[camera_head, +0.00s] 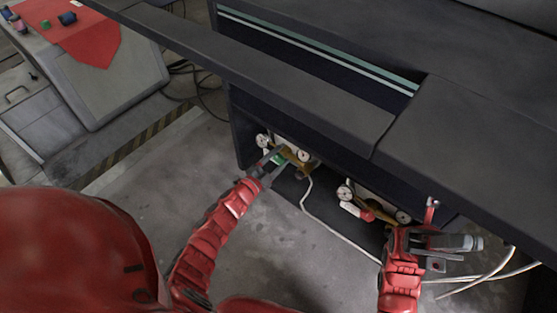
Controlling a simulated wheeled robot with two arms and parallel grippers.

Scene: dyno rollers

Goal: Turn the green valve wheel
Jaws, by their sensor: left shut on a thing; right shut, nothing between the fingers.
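The green valve wheel (277,159) sits on the left brass valve assembly, low under the dark machine. Only a small part of it shows, between the fingers of my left gripper (275,157). My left gripper is shut on the wheel, its arm reaching up from the bottom of the view. My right gripper (460,243) is at the right, shut and empty, in front of the machine and apart from the green wheel.
A second brass valve assembly (373,205) with round gauges and a red-and-white part stands right of the first. A white hose (318,226) runs across the floor. The dark machine top (300,83) overhangs the valves. A grey cabinet (120,80) with a red cloth stands at left.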

